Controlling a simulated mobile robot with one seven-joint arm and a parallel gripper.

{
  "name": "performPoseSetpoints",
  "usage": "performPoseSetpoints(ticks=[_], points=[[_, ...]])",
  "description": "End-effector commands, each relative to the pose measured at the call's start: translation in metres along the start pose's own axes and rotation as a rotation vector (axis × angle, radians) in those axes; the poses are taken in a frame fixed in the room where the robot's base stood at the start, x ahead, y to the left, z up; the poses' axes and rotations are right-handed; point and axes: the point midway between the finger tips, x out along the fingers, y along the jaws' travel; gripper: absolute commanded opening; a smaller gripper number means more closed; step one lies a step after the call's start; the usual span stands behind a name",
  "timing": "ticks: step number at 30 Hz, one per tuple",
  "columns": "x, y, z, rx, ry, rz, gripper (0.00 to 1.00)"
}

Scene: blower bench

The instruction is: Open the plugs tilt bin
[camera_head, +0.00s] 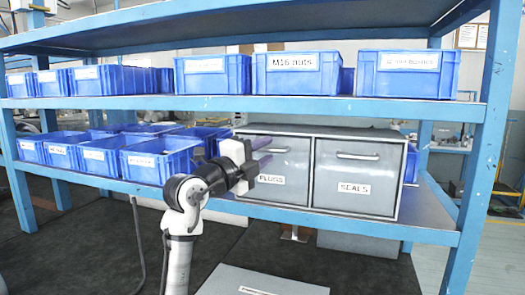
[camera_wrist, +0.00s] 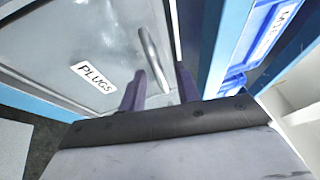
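The plugs tilt bin (camera_head: 290,190) is the left grey front of a two-bin metal cabinet on the middle shelf. Its front looks shut. It carries a PLUGS label and a bar handle (camera_head: 279,150) near its top. In the wrist view the bin front (camera_wrist: 60,35) fills the upper left, and the handle (camera_wrist: 151,55) runs down towards my fingers. My gripper (camera_head: 270,152) is just in front of the handle, with its two purple fingers apart. In the wrist view my gripper (camera_wrist: 159,72) is open, with the handle's end between the fingertips in the picture. I cannot tell whether they touch.
The seals bin (camera_head: 355,175), also shut, is right beside it. Blue bins (camera_head: 160,160) stand left on the same shelf, and more blue bins (camera_head: 290,73) stand on the shelf (camera_head: 250,103) above. A blue post (camera_head: 480,140) rises at the right.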

Motion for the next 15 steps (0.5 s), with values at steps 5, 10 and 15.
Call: performPoseSetpoints(ticks=[5, 10, 15], points=[[-0.0002, 0.0002, 0.0001, 0.000, 0.000, 0.000, 0.27], [-0.0004, 0.0001, 0.0001, 0.000, 0.000, 0.000, 0.05], [-0.0005, 0.0002, 0.0002, 0.000, 0.000, 0.000, 0.00]])
